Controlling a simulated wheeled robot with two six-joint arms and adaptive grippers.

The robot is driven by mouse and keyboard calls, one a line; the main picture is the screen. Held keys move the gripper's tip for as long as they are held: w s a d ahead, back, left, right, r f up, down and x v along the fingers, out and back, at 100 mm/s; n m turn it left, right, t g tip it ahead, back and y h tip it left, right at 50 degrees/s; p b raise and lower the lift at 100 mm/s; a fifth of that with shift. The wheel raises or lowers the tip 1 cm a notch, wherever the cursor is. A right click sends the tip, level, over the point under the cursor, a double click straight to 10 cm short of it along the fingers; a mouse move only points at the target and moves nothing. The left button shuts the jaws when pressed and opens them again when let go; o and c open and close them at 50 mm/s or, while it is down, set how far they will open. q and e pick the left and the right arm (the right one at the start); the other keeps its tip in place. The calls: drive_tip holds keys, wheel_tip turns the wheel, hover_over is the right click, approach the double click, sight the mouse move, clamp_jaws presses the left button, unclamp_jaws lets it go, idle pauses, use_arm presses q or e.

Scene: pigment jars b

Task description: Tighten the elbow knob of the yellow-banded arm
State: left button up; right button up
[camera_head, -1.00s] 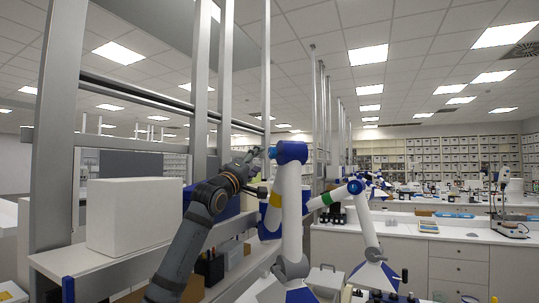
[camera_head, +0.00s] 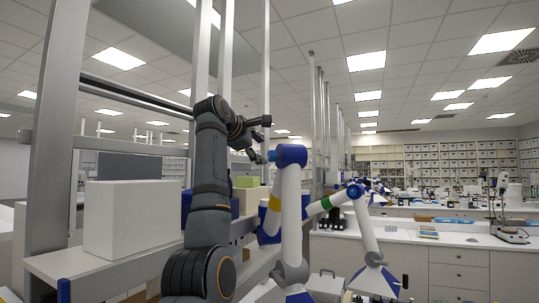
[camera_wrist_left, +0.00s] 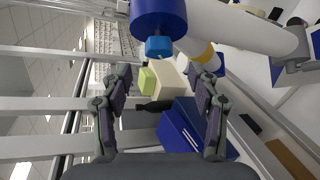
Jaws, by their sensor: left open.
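The yellow-banded arm is a white tube arm with a yellow band (camera_head: 275,203) and a blue elbow (camera_head: 291,155). Its light-blue elbow knob (camera_head: 272,156) points left in the head view. My left gripper (camera_head: 258,158) is just left of the knob, small and dark there. In the left wrist view the elbow (camera_wrist_left: 158,14) and knob (camera_wrist_left: 159,46) show at the top centre. The two fingers of my left gripper (camera_wrist_left: 162,76) stand apart, with nothing between them. The knob appears ahead of the fingertips, roughly centred between them. My right gripper is not in view.
A green-banded white arm (camera_head: 326,203) with its own blue elbow stands to the right. A white box (camera_head: 128,217) sits on the shelf at left. Metal posts (camera_head: 200,60) rise behind my arm. A blue box (camera_wrist_left: 187,128) lies beyond the fingers.

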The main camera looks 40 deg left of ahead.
sight(269, 156)
use_arm(q)
drive_tip(key=p+x, duration=0.1)
drive_tip(key=x, duration=0.1)
drive_tip(key=p+x, duration=0.1)
drive_tip(key=x, duration=0.1)
drive_tip(key=p+x, duration=0.1)
drive_tip(key=x, duration=0.1)
drive_tip(key=shift+w+d+r, duration=0.2)
drive_tip(key=shift+w+r, duration=0.05)
drive_tip(key=shift+r, duration=0.05)
drive_tip(key=shift+w+a+f, duration=0.3)
drive_tip(key=shift+w+f, duration=0.05)
